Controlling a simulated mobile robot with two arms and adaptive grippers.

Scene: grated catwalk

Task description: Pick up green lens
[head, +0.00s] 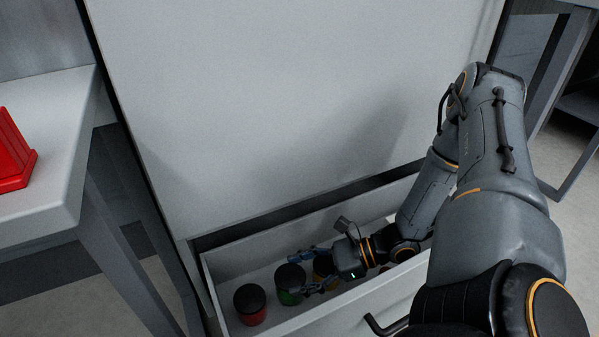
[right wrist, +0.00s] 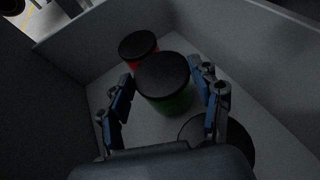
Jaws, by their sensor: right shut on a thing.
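The green lens (head: 290,287), a short cylinder with a black top, stands in the open drawer. It also shows between the fingers in the right wrist view (right wrist: 166,82). My right gripper (head: 301,273) reaches down into the drawer from the right and is shut on the green lens, one finger on each side. The lens looks upright and low in the drawer; I cannot tell whether it touches the floor. My left gripper is not in view.
A red lens (head: 250,305) stands left of the green one in the drawer (head: 228,262). A yellow lens (head: 322,266) is just right, partly hidden by my gripper. The drawer walls are close around. A red object (head: 14,155) sits on a table (head: 60,190) at left.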

